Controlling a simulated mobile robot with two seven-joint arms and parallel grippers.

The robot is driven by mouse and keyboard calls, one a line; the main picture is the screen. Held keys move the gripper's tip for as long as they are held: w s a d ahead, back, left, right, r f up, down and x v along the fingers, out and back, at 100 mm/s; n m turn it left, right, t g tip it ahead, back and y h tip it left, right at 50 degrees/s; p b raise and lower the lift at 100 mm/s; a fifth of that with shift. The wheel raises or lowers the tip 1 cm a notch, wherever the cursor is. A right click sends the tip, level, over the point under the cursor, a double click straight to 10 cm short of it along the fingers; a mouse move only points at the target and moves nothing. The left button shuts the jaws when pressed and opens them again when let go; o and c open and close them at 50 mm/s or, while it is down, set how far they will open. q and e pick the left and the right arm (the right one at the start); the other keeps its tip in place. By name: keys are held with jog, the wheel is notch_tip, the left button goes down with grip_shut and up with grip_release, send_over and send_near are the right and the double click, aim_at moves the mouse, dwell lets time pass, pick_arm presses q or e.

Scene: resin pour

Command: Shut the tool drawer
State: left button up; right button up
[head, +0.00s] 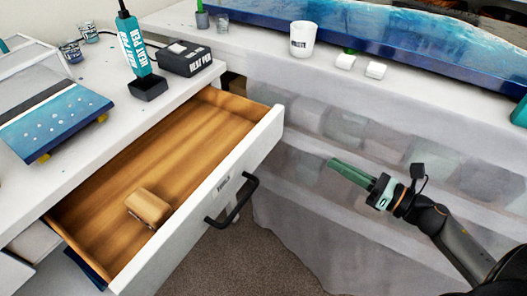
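The tool drawer (253,143) is pulled well out from under the white bench at left. Inside, on the wooden floor, lies a small tan roller-like object (149,206). My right gripper (336,166) is to the right of the drawer, clear of the handle, with its green fingers pointing left. The fingers overlap in this view, so their gap cannot be made out. Nothing shows in them. My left gripper is not in view.
On the bench top (105,143) stand a heat pen (134,45) in its holder, a black heat pen box (185,58) and a blue panel (55,115). A second counter behind holds a white cup (302,39) and a long blue slab (400,35). Carpet (245,262) is clear below the handle.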

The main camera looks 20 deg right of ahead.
jog(key=n, duration=0.2)
jog(key=n+g+y, duration=0.1)
jog(key=shift+w+a+f+b, duration=0.15)
jog(key=shift+w+a+b, duration=0.05)
jog(key=shift+a+b, duration=0.1)
grip_shut()
jog(key=n+y, duration=0.1)
jog(key=n, duration=0.1)
send_near(270, 138)
jog(key=shift+g, duration=0.4)
jog(key=x, duration=0.6)
jog(key=shift+w+a+r+p, duration=0.15)
jog(key=shift+w+r+p, duration=0.1)
jog(key=shift+w+p, duration=0.15)
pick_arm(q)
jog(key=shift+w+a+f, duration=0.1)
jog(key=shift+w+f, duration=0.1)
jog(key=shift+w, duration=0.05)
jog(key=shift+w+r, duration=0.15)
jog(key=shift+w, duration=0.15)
pick_arm(e)
jog(key=shift+w+a, duration=0.1)
